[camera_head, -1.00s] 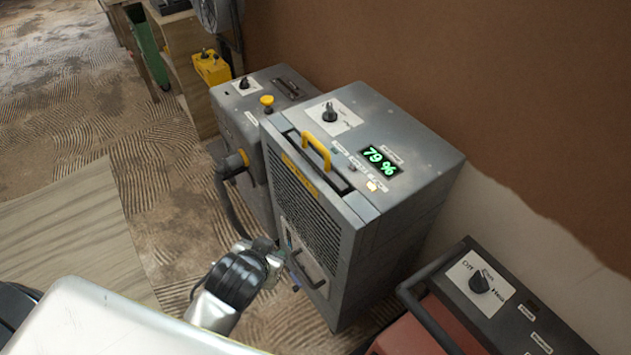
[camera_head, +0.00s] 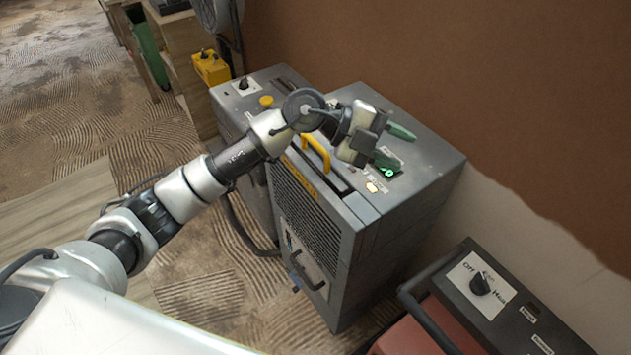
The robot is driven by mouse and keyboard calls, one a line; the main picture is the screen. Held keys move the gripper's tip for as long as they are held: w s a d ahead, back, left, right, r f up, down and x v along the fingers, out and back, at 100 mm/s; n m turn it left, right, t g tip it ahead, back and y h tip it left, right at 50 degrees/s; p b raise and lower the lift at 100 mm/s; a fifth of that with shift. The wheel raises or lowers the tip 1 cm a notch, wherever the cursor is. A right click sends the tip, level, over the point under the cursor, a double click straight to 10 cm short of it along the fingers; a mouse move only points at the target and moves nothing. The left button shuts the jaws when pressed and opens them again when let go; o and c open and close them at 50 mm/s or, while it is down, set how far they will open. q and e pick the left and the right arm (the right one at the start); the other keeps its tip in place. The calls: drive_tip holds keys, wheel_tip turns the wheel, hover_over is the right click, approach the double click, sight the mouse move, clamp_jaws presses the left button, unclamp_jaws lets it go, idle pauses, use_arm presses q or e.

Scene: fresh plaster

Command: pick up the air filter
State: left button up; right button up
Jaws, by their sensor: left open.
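The air filter's yellow handle (camera_head: 316,152) stands up from a slot along the front top edge of the grey machine (camera_head: 425,150). The rest of the filter appears to be inside the machine and is hidden. My left gripper (camera_head: 394,146) is above the machine's top, to the right of the yellow handle. Its two green-tipped fingers are apart with nothing seen between them. The gripper and arm cover the knob and most of the green display. The left wrist passes just above the handle. My right gripper is not in view.
A second grey machine (camera_head: 283,76) with a yellow button stands close behind at the left. A red heater with a dark control top (camera_head: 505,300) stands at the lower right. The brown wall (camera_head: 500,90) rises close behind the machines. Open floor lies at the left.

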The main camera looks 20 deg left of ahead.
use_arm(q)
drive_tip(key=w+a+f+y, duration=0.2)
drive_tip(key=w+a+y, duration=0.2)
drive_tip(key=a+y, duration=0.3)
drive_tip(key=n+y, duration=0.4)
drive_tip(key=y, duration=0.2)
hover_over(316, 144)
drive_tip(key=a, duration=0.1)
drive_tip(key=shift+w+f+p, duration=0.15)
drive_tip(key=shift+f+p, duration=0.05)
drive_tip(key=shift+f, duration=0.4)
drive_tip(key=shift+w+f+p, duration=0.15)
drive_tip(key=shift+f+p, duration=0.05)
drive_tip(key=shift+f, duration=0.4)
drive_tip(key=f, duration=0.1)
drive_tip(key=f+p, duration=0.1)
drive_tip(key=f, duration=0.2)
drive_tip(key=shift+s+d+f+p, duration=0.2)
drive_tip(key=shift+d+f+p, duration=0.1)
drive_tip(key=shift+f, duration=0.05)
drive_tip(key=shift+w+d+f, duration=0.1)
drive_tip(key=shift+w+f, duration=0.05)
drive_tip(key=shift+f, duration=0.45)
clamp_jaws()
